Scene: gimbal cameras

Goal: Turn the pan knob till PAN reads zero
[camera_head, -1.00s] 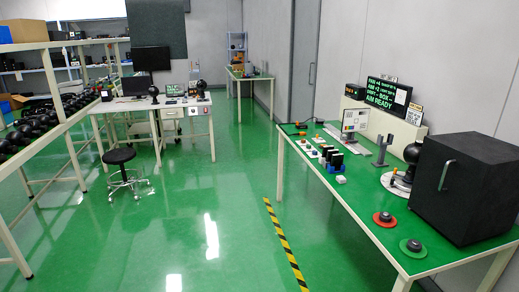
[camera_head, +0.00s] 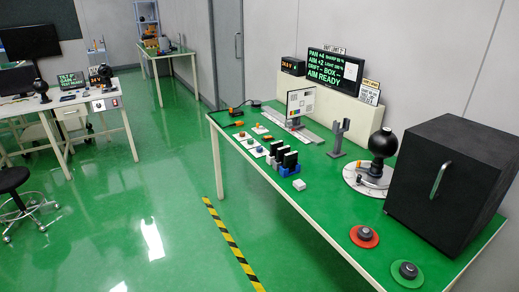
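The display (camera_head: 337,70) on the back ledge shows green text, with PAN reading +4 and AIM reading +2; its last line says AIM READY. A black ball-shaped gimbal camera (camera_head: 383,143) stands on a round white base (camera_head: 352,180) with markings. A dark knob on a red disc (camera_head: 364,236) and a dark knob on a green disc (camera_head: 407,273) sit at the table's front right. Several small knobs (camera_head: 259,150) on white plates stand further left. I cannot tell which one is the pan knob. Neither of my grippers is in view.
A large black box (camera_head: 445,185) with a handle stands at the right of the green table (camera_head: 300,225). Black cards in blue holders (camera_head: 285,163), a grey fork stand (camera_head: 339,138) and a test chart (camera_head: 300,103) stand left of the gimbal.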

